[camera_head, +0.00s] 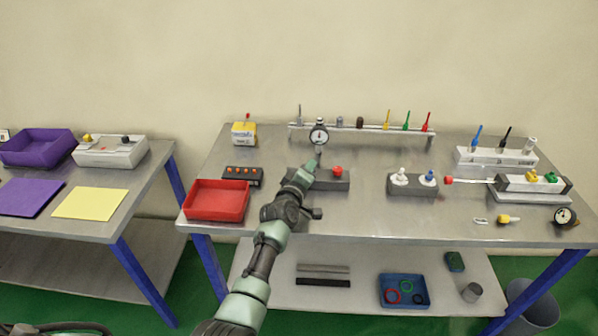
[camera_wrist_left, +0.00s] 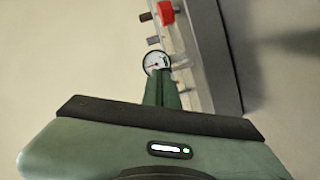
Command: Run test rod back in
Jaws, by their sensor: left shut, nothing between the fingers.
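The test rod (camera_head: 470,181) is a thin pale rod with a red end (camera_head: 449,180). It sticks out leftward from a grey cylinder unit (camera_head: 510,184) with yellow and green fittings, at the right of the table. My left gripper (camera_head: 312,164) is shut and empty, over the left end of a grey block (camera_head: 325,180) with a red knob (camera_head: 338,170), far left of the rod. In the left wrist view its closed fingers (camera_wrist_left: 162,90) point toward a round gauge (camera_wrist_left: 157,62). My right gripper is not in view.
A block with white and blue knobs (camera_head: 413,187) stands just left of the rod's red end. A red tray (camera_head: 216,200) is at the left; a small gauge (camera_head: 565,216) lies front right. The front middle is clear.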

